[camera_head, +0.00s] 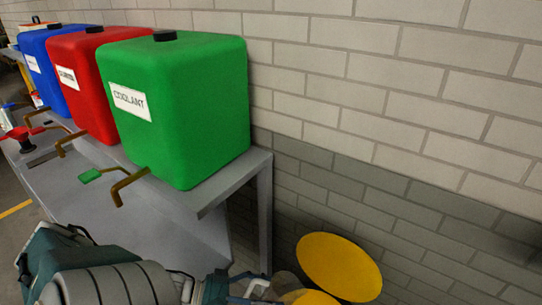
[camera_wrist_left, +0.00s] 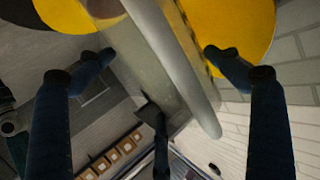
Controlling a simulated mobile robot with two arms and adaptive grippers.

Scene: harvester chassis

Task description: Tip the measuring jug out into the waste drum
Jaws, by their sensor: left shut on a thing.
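My left gripper (camera_head: 262,289) is low at the bottom of the head view, in front of the bench's right end. It is shut on the measuring jug (camera_head: 287,284), a clear see-through vessel. In the left wrist view the jug (camera_wrist_left: 150,55) and its pale curved handle lie between the fingers of my left gripper (camera_wrist_left: 158,78). The waste drum (camera_head: 310,298) shows only as a yellow edge beside the jug, mostly cut off. A round yellow lid (camera_head: 340,267) stands raised behind it near the wall. Jug contents cannot be made out. My right gripper is out of view.
A grey bench (camera_head: 252,183) carries a green coolant tank (camera_head: 190,110), a red tank (camera_head: 88,85) and a blue tank (camera_head: 42,70), with brass taps jutting out over the front. A brick wall (camera_head: 400,110) closes off the back. A red funnel-like thing (camera_head: 22,134) sits far left.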

